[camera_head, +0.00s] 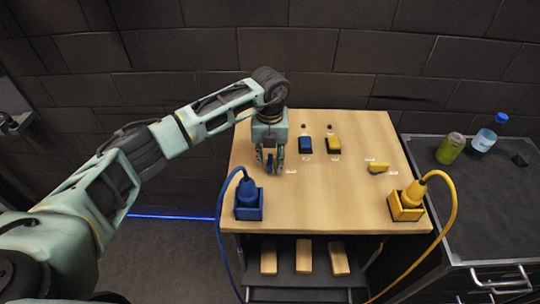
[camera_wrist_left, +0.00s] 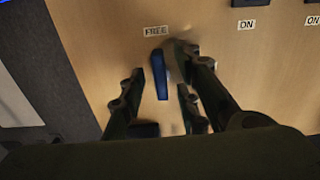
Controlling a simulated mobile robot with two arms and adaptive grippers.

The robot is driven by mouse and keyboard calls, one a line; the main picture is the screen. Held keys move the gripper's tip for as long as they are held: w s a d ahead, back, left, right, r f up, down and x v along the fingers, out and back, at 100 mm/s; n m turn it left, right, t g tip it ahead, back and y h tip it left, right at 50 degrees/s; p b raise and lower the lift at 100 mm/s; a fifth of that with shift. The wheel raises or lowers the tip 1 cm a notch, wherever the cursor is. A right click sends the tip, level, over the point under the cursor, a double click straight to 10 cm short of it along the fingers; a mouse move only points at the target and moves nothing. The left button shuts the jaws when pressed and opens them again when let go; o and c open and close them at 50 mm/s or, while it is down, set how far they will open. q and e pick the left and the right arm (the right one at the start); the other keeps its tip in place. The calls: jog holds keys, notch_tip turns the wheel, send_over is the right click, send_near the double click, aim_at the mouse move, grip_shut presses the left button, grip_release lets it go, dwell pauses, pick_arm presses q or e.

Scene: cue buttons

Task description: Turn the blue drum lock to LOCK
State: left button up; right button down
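The blue drum lock's handle (camera_wrist_left: 159,76) shows in the left wrist view as a narrow blue bar. Its far end points up at the FREE label (camera_wrist_left: 156,31). My left gripper (camera_wrist_left: 166,84) is open, with its dark fingers apart on either side of the handle. I cannot tell whether they touch it. In the head view my left gripper (camera_head: 270,160) points down over the left back of the wooden table (camera_head: 330,200) and mostly hides the blue lock. The LOCK label cannot be read in either view. My right gripper is not in view.
A blue switch (camera_head: 305,145) and a yellow switch (camera_head: 333,144) stand right of my left gripper. A yellow lock handle (camera_head: 378,168) is farther right. A blue plug (camera_head: 248,190) and a yellow plug (camera_head: 412,193) with cables stand at the front corners. The table's middle is clear.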

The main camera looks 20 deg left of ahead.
pick_arm(q)
grip_shut()
dwell(0.4)
jog(key=shift+f+m+b, duration=0.2)
jog(key=shift+m+b, duration=0.6)
jog(key=shift+b, duration=0.35)
jog(key=m+b, duration=0.4)
jog(key=b, duration=0.1)
jog(key=m+b, duration=0.2)
jog(key=m, duration=0.1)
jog(key=shift+d+b, duration=0.3)
jog(key=m+b, duration=0.3)
jog(key=m, duration=0.1)
jog(key=shift+s+d, duration=0.1)
jog(key=m+b, duration=0.1)
jog(key=m, duration=0.1)
jog(key=m+b, duration=0.2)
jog(key=m, duration=0.1)
jog(key=shift+s+r, duration=0.15)
jog(key=shift+r, duration=0.05)
jog(key=shift+m, duration=0.3)
